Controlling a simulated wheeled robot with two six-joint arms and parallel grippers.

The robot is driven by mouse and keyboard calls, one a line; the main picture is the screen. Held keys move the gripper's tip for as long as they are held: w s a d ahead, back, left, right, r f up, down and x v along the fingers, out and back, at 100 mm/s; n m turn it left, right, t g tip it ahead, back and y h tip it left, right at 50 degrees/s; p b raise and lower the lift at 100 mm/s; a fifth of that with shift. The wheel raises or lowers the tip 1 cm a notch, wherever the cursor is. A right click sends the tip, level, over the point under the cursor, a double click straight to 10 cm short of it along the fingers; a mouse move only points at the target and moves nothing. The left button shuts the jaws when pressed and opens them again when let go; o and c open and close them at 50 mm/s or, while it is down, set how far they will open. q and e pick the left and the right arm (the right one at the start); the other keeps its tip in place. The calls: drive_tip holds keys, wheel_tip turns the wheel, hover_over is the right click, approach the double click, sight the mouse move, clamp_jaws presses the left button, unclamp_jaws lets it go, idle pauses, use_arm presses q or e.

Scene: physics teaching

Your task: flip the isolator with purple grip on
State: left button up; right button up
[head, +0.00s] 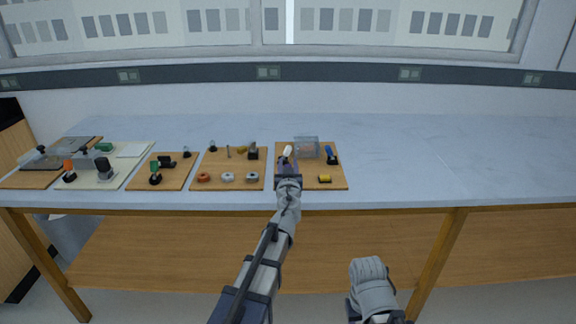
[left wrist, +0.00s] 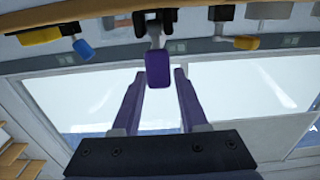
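The isolator's purple grip (left wrist: 158,70) shows in the left wrist view as a rounded block on a grey lever, with a black mount (left wrist: 157,17) behind it. My left gripper (left wrist: 160,78) is open, with one finger on each side of the grip and a visible gap at both sides. In the head view my left gripper (head: 288,168) reaches over the rightmost wooden board (head: 338,182) and mostly hides the isolator. My right arm shows at the lower right of the head view, but its fingers do not show.
A clear box (head: 307,147), a blue-gripped lever (head: 331,155) and a yellow block (head: 324,179) are on the same board, right of my left gripper. Boards with several parts, including an orange ring (head: 203,177), stand to the left. The bench (head: 450,160) is clear to the right.

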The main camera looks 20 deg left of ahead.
use_arm(q)
clamp_jaws()
drive_tip(key=shift+s+f+b, duration=0.2)
drive_tip(key=shift+f+b, duration=0.1)
drive_tip(key=shift+b, duration=0.65)
drive_tip(key=shift+s+d+r+t+b, duration=0.15)
drive_tip(key=shift+s+t+b, duration=0.1)
drive_tip(key=shift+t+b, duration=0.6)
drive_tip(key=shift+o, duration=1.7)
unclamp_jaws()
